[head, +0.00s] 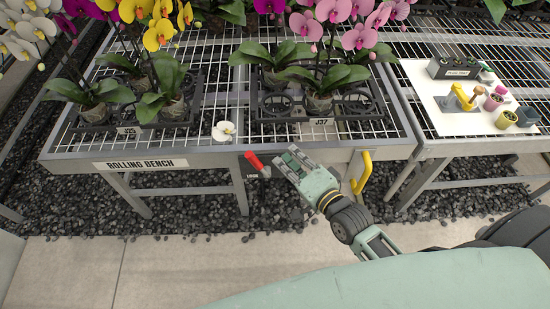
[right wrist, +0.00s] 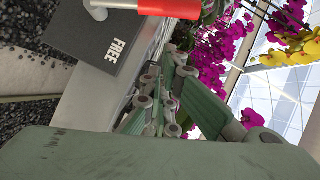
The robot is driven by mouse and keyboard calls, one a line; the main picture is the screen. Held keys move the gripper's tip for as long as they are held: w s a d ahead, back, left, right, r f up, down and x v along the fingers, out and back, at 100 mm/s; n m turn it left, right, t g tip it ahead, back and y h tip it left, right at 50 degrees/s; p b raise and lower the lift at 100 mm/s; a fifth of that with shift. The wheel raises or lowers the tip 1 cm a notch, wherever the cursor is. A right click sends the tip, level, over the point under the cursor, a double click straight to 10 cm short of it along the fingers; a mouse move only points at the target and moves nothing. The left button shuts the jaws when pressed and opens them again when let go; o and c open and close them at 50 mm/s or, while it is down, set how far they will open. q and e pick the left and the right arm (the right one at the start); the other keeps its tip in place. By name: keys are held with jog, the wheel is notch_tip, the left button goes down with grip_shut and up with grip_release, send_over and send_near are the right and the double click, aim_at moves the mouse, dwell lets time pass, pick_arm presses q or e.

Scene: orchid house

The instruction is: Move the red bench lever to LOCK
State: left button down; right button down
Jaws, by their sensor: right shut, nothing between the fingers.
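The red bench lever (head: 254,160) is on the front edge of the rolling bench (head: 75,155), below the wire top. Its red grip points up and left in the head view, beside a small plate reading LOCK (head: 252,176). In the right wrist view the red grip (right wrist: 168,8) is at the top, near a dark plate reading FREE (right wrist: 105,45). My right gripper (head: 286,158) is shut and empty, just right of the lever. I cannot tell whether it touches the lever. My left gripper is not in view.
Orchids in dark trays (head: 180,112) stand on the bench, with a white fallen bloom (head: 223,131) near its front edge. A yellow handle (head: 363,172) is right of my gripper. A second bench with a white board (head: 425,85) stands at right. Gravel lies below.

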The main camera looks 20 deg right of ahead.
aim_at(258, 162)
jog(key=shift+w+a+f, duration=0.35)
jog(key=shift+w+a, duration=0.15)
jog(key=shift+a, duration=0.3)
jog(key=shift+w+a+f, duration=0.3)
jog(key=shift+w+a, duration=0.2)
jog(key=shift+a, duration=0.3)
